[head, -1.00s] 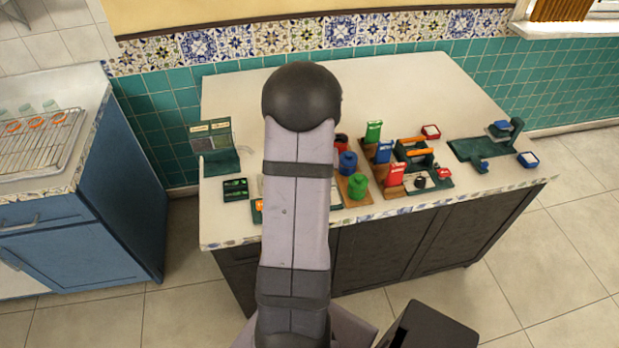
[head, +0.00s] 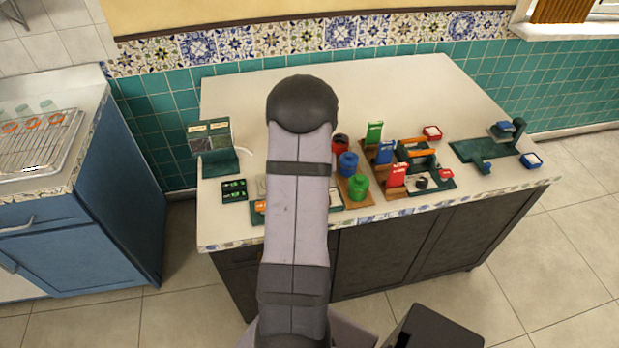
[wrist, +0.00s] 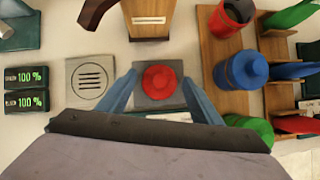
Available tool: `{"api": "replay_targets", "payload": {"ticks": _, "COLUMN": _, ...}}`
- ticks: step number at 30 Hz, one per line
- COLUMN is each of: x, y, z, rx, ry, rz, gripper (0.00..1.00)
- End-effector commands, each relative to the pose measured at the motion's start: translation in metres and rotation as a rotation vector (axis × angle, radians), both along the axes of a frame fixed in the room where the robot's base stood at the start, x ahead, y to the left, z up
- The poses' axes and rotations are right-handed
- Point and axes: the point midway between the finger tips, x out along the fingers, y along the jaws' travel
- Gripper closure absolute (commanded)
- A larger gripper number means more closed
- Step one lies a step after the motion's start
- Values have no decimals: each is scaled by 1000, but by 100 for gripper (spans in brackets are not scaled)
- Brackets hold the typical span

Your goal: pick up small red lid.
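The small red lid (wrist: 160,82) lies on a grey square pad (wrist: 177,101) in the wrist view. My gripper (wrist: 158,78) is open, with one blue finger left of the lid and one right of it. Gaps show between the fingers and the lid, and nothing is held. How high the fingertips are above the pad is hard to tell. In the head view my arm hides the lid and the gripper.
A red canister (wrist: 228,14), open at the top, and a lidded blue canister (wrist: 241,70) stand on a wooden tray (wrist: 211,42) right of the gripper. A green canister (wrist: 250,127) is nearby. A slotted grey plate (wrist: 91,79) and a green display (wrist: 27,89) lie left.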

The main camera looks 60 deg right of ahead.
Motion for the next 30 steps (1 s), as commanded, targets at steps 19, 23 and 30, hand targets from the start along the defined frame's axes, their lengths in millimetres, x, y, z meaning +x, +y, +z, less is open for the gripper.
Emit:
{"api": "replay_targets", "payload": {"ticks": 19, "x": 0, "y": 0, "z": 4, "rx": 0, "ry": 0, "rz": 0, "gripper": 77}}
{"api": "replay_targets", "payload": {"ticks": 23, "x": 0, "y": 0, "z": 12, "rx": -1, "ry": -1, "rz": 0, "gripper": 77}}
{"api": "replay_targets", "payload": {"ticks": 30, "x": 0, "y": 0, "z": 38, "rx": -1, "ry": 0, "rz": 1, "gripper": 77}}
